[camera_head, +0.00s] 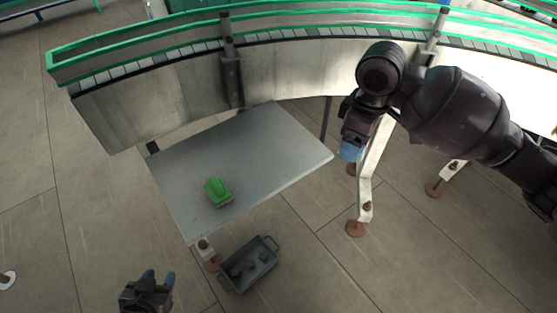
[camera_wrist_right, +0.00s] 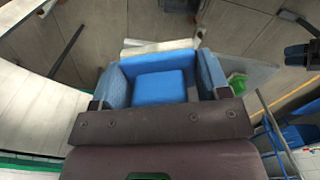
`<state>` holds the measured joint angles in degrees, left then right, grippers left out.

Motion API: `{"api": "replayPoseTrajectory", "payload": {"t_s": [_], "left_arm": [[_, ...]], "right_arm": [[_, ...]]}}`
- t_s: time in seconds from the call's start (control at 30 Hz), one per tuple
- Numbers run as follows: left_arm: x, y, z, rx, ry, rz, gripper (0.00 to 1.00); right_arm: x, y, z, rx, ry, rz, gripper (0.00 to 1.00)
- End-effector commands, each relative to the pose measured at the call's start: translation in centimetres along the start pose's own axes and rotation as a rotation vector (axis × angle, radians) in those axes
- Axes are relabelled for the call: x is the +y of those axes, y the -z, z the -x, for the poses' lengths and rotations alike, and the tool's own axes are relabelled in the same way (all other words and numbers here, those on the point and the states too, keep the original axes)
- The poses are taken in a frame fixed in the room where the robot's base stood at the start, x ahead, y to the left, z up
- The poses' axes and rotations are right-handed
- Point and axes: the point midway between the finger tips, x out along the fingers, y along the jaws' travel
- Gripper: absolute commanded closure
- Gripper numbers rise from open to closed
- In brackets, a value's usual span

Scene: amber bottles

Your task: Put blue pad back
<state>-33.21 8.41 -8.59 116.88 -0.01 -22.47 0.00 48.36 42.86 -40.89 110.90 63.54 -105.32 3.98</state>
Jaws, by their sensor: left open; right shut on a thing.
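The blue pad (camera_wrist_right: 160,88) sits between the two blue fingers of my right gripper (camera_head: 350,150), which is shut on it. In the head view the gripper hangs just right of the grey table (camera_head: 290,150), pointing down; the blue at its tip cannot be split into pad and fingers there. My left gripper (camera_head: 150,284) is open and empty at the bottom left, over the floor in front of the table.
A grey bin (camera_head: 262,282) with dark items stands on the floor below the front edge. A curved conveyor with green rails (camera_head: 150,62) runs behind. Most of the table top is bare.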

Motion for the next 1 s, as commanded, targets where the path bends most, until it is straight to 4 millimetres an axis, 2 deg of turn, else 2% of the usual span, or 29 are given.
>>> {"api": "replayPoseTrajectory", "payload": {"t_s": [1.0], "left_arm": [[0.2,-0.3,-0.5,-0.003,-0.003,0.0,0.57]], "right_arm": [[-0.5,12.2,3.4,-0.001,0.002,1.835,0.53]]}}
